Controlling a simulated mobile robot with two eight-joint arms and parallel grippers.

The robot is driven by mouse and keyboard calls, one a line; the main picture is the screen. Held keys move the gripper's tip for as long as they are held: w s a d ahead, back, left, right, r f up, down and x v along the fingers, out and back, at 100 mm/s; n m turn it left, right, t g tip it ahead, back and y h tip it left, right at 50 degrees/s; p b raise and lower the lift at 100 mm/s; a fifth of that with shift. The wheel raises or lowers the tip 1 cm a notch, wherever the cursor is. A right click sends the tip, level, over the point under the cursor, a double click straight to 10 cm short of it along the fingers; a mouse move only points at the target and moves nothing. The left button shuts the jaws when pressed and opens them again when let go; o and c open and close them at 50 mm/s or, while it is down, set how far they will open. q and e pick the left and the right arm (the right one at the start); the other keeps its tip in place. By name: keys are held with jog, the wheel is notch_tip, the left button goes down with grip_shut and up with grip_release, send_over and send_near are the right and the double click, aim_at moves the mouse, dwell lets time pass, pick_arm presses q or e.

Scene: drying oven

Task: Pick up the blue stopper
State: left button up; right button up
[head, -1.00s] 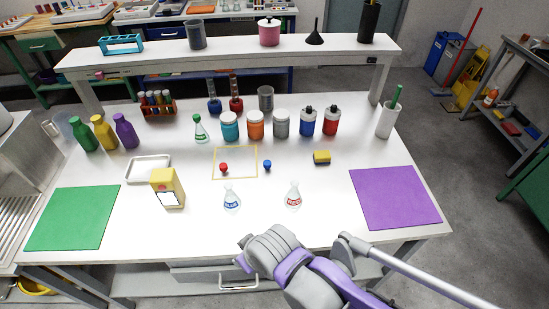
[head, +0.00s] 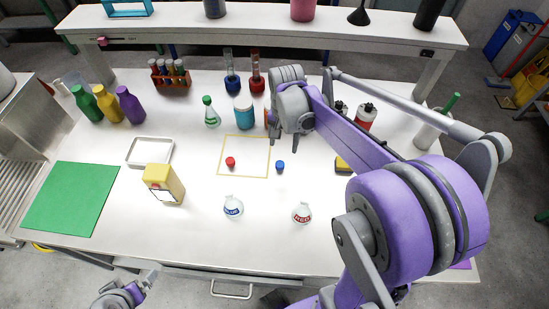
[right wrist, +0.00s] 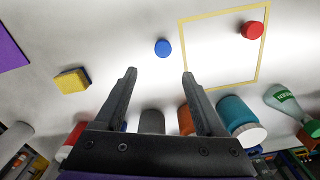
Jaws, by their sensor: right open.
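The blue stopper (head: 280,167) stands on the white table, just right of the yellow square outline (head: 268,160). A red stopper (head: 230,162) is inside that outline. My right gripper (head: 284,146) is above the table, behind the blue stopper, with its fingers pointing down. In the right wrist view the blue stopper (right wrist: 162,47) shows beyond the open fingertips (right wrist: 160,73), roughly centred between them and not touched. The right gripper is empty. My left gripper (head: 148,280) is low at the bottom left edge, small, and its jaw state is unclear.
Flasks labelled blue (head: 233,208) and red (head: 302,213) stand in front of the stoppers. Jars, including a turquoise one (head: 244,115), stand close behind the right gripper. A yellow sponge (right wrist: 72,81) lies to one side. A yellow carton (head: 163,184) stands left.

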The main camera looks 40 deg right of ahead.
aim_at(280, 163)
jog(key=f, duration=0.4)
jog(key=shift+s+a, duration=0.1)
jog(key=shift+s, duration=0.2)
jog(key=shift+w+a+f, duration=0.1)
jog(key=shift+a+f, duration=0.05)
jog(key=shift+f, duration=0.85)
jog(key=shift+w+a+f, duration=0.1)
jog(key=shift+a+f, duration=0.05)
jog(key=shift+f, duration=0.9)
jog(key=shift+a+f, duration=0.15)
jog(key=shift+f, duration=0.85)
jog(key=shift+c, duration=0.4)
grip_shut()
